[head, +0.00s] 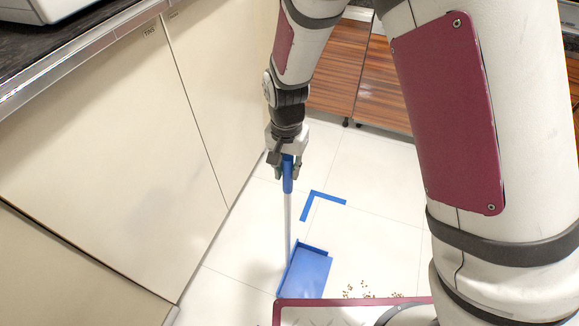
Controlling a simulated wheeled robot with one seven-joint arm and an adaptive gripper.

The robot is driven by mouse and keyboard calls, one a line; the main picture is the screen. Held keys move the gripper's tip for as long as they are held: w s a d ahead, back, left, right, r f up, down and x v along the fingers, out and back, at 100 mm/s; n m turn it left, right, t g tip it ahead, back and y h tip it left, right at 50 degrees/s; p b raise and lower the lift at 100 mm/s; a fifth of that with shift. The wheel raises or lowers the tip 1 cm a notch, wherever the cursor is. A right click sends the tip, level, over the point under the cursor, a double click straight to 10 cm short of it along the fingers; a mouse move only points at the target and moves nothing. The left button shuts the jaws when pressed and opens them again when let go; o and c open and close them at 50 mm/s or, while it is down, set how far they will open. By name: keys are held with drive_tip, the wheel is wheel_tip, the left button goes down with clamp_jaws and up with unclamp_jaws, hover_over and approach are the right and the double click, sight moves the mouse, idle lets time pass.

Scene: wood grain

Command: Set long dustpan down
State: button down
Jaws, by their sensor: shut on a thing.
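The long dustpan has a blue pan (306,274), a pale upright pole and a blue handle grip (288,178). My gripper (286,168) is shut on the handle grip at the top of the pole. The pan is low over the tiled floor, partly cut off from view by my base at the bottom. I cannot tell whether the pan touches the floor. The pole stands nearly upright below my gripper.
A blue tape corner mark (318,199) is on the floor just right of the pole. Small brown crumbs (362,292) lie right of the pan. Cream cabinets (120,150) under a dark counter line the left. Wood-fronted cabinets (335,75) stand behind. Floor between is clear.

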drive_tip(key=c, duration=1.4)
unclamp_jaws()
